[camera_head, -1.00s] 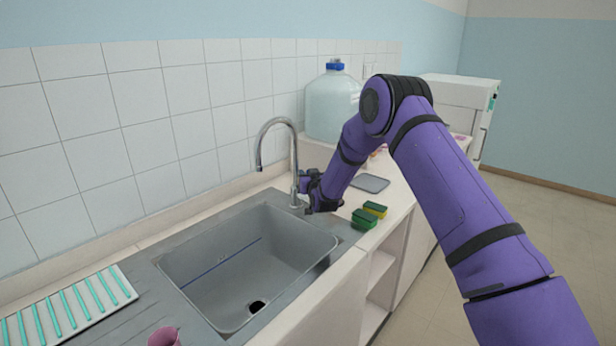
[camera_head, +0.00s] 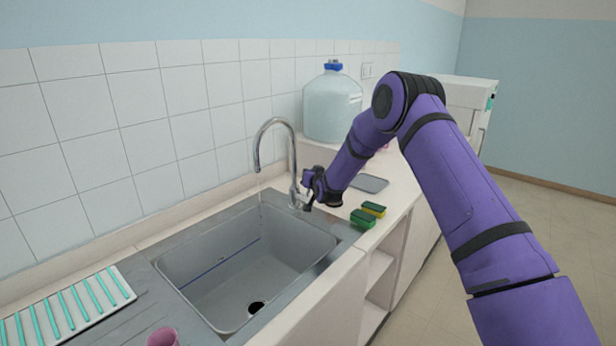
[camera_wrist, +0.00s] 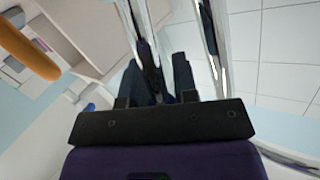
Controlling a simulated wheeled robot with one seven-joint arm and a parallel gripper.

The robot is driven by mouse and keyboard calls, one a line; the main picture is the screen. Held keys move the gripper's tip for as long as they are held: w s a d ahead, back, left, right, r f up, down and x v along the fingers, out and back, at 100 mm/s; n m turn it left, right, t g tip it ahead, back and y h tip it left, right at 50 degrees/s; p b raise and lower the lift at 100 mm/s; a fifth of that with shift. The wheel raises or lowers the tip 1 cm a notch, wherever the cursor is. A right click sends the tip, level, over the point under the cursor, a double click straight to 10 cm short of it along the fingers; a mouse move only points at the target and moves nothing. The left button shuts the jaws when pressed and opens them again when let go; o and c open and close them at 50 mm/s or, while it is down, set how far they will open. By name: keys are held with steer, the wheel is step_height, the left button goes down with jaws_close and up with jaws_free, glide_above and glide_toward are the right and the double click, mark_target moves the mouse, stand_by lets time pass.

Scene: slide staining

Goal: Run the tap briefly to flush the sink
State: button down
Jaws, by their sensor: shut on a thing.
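The chrome tap (camera_head: 294,160) stands at the back right of the grey sink (camera_head: 215,262), its curved spout over the basin. My gripper (camera_head: 305,200) is at the tap's base on the right side, shut on the tap lever. The lever itself is mostly hidden by the fingers. In the wrist view, my gripper (camera_wrist: 160,78) has its dark fingers beside shiny metal of the tap (camera_wrist: 214,45). The sink's dark drain (camera_head: 256,308) is open to view.
A green and a yellow sponge (camera_head: 363,218) lie right of the sink. A grey flat tray (camera_head: 370,183) and a large water bottle (camera_head: 332,110) are behind. A rack with teal bars (camera_head: 128,283) and a pink cup (camera_head: 162,337) are at the left front.

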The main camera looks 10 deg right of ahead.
steer(key=c, duration=1.2)
jaws_free()
steer(key=s, duration=0.3)
steer(key=s+r, duration=0.1)
steer(key=s, duration=0.6)
steer(key=shift+s+d+r, duration=0.3)
steer(key=shift+d, duration=0.05)
steer(key=shift+c, duration=0.4)
